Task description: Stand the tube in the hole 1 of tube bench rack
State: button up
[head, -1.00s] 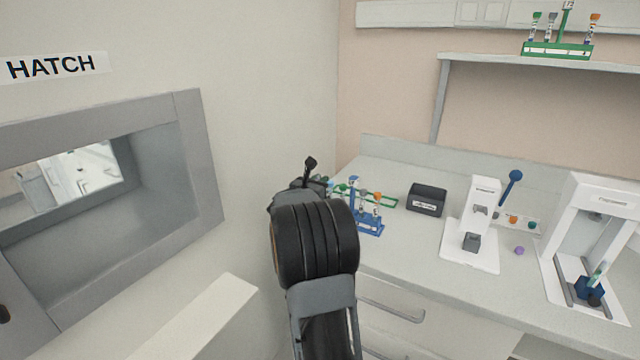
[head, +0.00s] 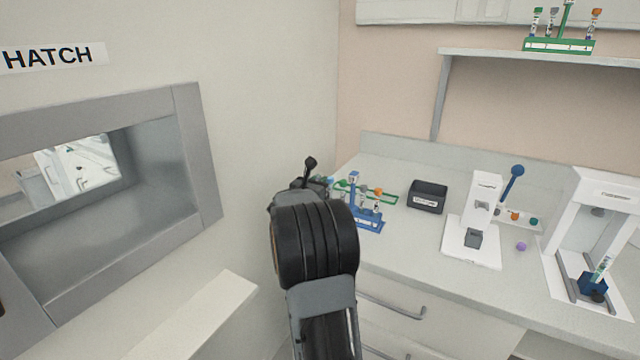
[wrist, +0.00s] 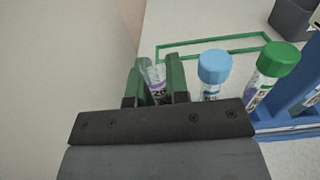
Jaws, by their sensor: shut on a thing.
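The tube's lower part is hidden behind the gripper body. In the head view my own arm hides the gripper and the held tube. A blue rack (head: 368,226) stands on the bench just right of my arm and holds several capped tubes. In the wrist view its blue frame (wrist: 307,92) is at the right, near a light-blue-capped tube (wrist: 213,72) and a green-capped tube (wrist: 272,72). I cannot tell which hole is hole 1.
A green frame (head: 384,193) lies behind the blue rack. A dark box (head: 427,197) and two white devices (head: 474,240) (head: 575,235) stand to the right. A green rack (head: 560,46) sits on the shelf. The wall and hatch (head: 190,150) are close on the left.

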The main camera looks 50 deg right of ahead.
jog(key=o, duration=0.8)
dwell(0.4)
jog(key=v, duration=1.3)
jog(key=shift+a, duration=0.4)
jog(key=shift+s, duration=0.1)
